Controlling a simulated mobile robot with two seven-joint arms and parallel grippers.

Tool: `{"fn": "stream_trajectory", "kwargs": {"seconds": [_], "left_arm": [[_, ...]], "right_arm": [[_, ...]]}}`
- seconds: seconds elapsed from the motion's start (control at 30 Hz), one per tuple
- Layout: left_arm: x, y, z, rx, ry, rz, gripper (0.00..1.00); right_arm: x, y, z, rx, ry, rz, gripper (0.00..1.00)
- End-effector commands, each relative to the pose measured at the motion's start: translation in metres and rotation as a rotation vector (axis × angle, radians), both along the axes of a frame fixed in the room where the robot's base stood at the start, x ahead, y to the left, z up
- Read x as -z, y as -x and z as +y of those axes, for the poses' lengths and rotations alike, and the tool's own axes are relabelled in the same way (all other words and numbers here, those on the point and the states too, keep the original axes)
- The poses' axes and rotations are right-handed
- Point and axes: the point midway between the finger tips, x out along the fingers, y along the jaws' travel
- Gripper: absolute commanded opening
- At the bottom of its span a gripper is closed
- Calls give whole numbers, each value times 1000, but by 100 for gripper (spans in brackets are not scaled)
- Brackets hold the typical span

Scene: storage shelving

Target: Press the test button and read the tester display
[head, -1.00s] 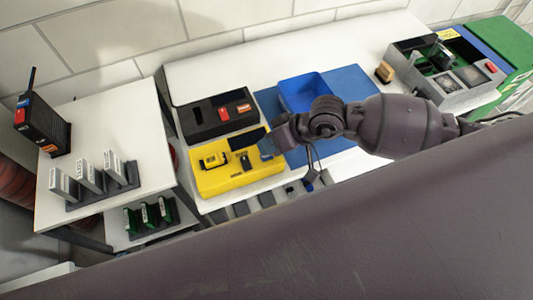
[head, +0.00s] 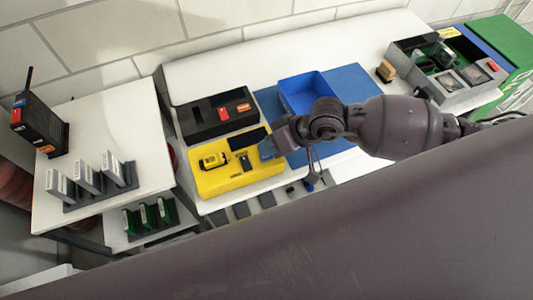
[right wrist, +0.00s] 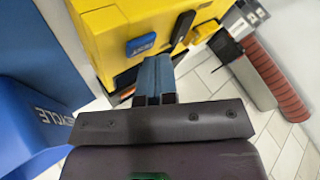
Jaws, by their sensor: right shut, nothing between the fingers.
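The yellow tester (head: 232,180) lies on the white table, with a dark display (head: 248,139) on its back edge. No reading is legible on the display. In the right wrist view the yellow tester (right wrist: 99,24) shows a blue button marked TEST (right wrist: 141,44). My right gripper (right wrist: 155,65) is shut and empty, its blue fingertips just below the button in that picture; I cannot tell whether they touch it. In the head view the right gripper (head: 270,147) reaches over the tester's right end and hides part of it. My left gripper is not in view.
A black box with a red button (head: 217,117) stands behind the tester. A blue bin (head: 304,92) stands on a blue mat at right. A grey box (head: 443,70) is farther right. A side table (head: 120,120) with a rack of white modules stands at left.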

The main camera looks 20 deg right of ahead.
Motion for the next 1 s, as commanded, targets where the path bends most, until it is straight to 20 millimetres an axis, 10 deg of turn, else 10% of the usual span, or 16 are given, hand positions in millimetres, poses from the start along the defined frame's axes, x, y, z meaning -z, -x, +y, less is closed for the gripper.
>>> {"fn": "stream_trajectory", "kwargs": {"seconds": [1.0], "left_arm": [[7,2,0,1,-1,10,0]], "right_arm": [[6,0,0,0,0,0,0]]}}
